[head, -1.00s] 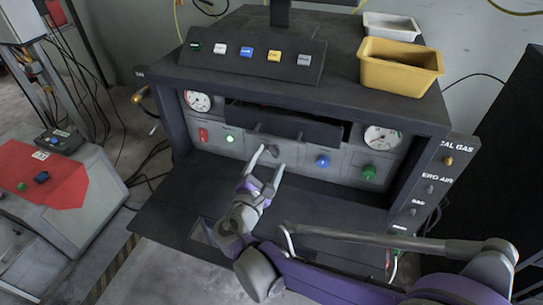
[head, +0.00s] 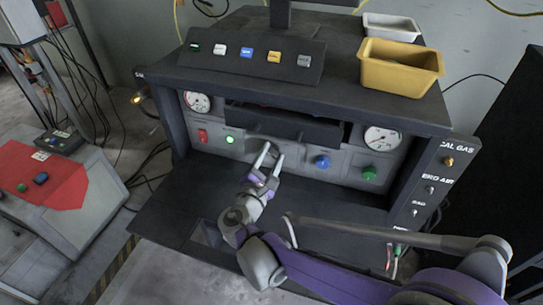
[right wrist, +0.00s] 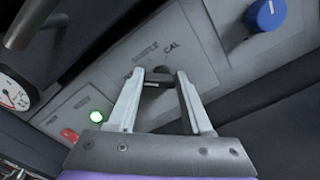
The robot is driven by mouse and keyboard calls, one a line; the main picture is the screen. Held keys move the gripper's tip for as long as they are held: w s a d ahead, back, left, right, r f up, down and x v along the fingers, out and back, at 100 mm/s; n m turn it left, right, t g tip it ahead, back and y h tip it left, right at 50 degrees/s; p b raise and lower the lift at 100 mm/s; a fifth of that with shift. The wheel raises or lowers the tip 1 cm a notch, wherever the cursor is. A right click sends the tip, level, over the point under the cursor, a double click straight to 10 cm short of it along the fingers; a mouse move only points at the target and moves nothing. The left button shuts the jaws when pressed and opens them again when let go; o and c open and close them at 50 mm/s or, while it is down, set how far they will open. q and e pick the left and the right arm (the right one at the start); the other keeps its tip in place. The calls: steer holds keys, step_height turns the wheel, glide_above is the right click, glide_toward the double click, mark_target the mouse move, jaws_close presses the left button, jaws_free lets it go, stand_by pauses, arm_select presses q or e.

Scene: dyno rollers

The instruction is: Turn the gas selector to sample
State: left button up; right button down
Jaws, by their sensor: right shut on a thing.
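The gas selector is a small dark knob on the grey front panel, under the drawer-like dark bar. In the right wrist view the knob (right wrist: 157,83) shows between my fingertips, on a plate printed with "CAL". My right gripper (head: 272,153) reaches up to the panel from below and is shut on the knob; it also shows in the right wrist view (right wrist: 160,76). The fingers hide most of the knob in the head view, and I cannot tell which mark it points at. My left gripper is not in view.
A lit green button (head: 230,140) and red switch (head: 203,135) sit left of the selector. A blue knob (head: 322,161) and green knob (head: 369,173) sit right. The dark bar (head: 285,124) juts out above. A yellow bin (head: 400,75) stands on top.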

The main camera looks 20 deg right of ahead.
steer(key=shift+m, duration=0.3)
steer(key=m+p, duration=0.1)
steer(key=m, duration=0.3)
steer(key=shift+d, duration=0.1)
steer(key=m+p, duration=0.1)
steer(key=m, duration=0.4)
steer(key=shift+s+f, duration=0.1)
steer(key=shift+f, duration=0.05)
stand_by(0.4)
steer(key=shift+c, duration=1.6)
jaws_free()
steer(key=shift+s, duration=0.1)
steer(key=v, duration=1)
steer(key=shift+s+a+p, duration=0.25)
steer(key=shift+p, duration=0.05)
